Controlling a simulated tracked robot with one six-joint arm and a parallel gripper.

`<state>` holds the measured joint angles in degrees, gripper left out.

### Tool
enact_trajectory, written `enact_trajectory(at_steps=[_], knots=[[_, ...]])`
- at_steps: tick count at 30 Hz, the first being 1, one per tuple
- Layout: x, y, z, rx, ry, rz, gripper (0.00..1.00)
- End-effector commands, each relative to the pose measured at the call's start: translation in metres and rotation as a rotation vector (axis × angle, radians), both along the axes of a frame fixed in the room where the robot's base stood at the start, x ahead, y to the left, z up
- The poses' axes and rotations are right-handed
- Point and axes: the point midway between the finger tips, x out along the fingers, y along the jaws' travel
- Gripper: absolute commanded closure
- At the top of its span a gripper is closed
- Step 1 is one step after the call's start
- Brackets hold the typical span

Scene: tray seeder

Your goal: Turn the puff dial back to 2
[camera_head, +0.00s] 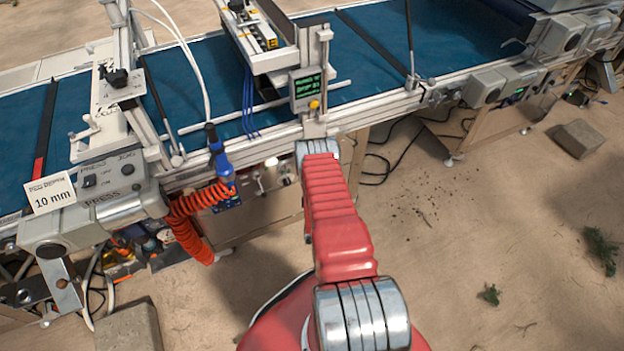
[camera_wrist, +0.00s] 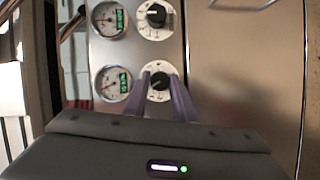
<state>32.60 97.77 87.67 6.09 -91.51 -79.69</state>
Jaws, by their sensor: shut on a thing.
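In the wrist view two round dials with black knobs sit on a metal panel, one above the other. My gripper (camera_wrist: 160,86) is shut on the black knob of the lower dial (camera_wrist: 159,80), with a purple finger on each side. The upper dial (camera_wrist: 155,17) is free, its knob pointer lying roughly sideways. The lettering is too small to tell which dial is puff or what number is set. In the head view my red arm hides the gripper and the held dial.
Two gauges with green displays, an upper gauge (camera_wrist: 109,19) and a lower gauge (camera_wrist: 112,83), sit left of the dials. The panel (camera_wrist: 240,75) is bare to the right. A blue conveyor (camera_head: 205,75) runs above, with an orange coiled hose (camera_head: 185,220) at left.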

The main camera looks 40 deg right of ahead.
Motion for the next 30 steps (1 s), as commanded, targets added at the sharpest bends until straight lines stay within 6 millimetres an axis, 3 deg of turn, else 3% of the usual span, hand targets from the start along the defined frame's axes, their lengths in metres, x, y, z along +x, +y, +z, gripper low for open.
enact_trajectory(at_steps=[16,17,24,30], knots=[[0.0017,0.0055,-0.0034,-0.028,0.016,0.014,0.98],[0.0017,0.0057,-0.0034,-0.028,0.016,0.014,0.74],[0.0008,0.0032,-0.0023,-0.030,0.013,0.008,0.57],[0.0004,0.0020,-0.0016,-0.031,0.012,0.005,0.57]])
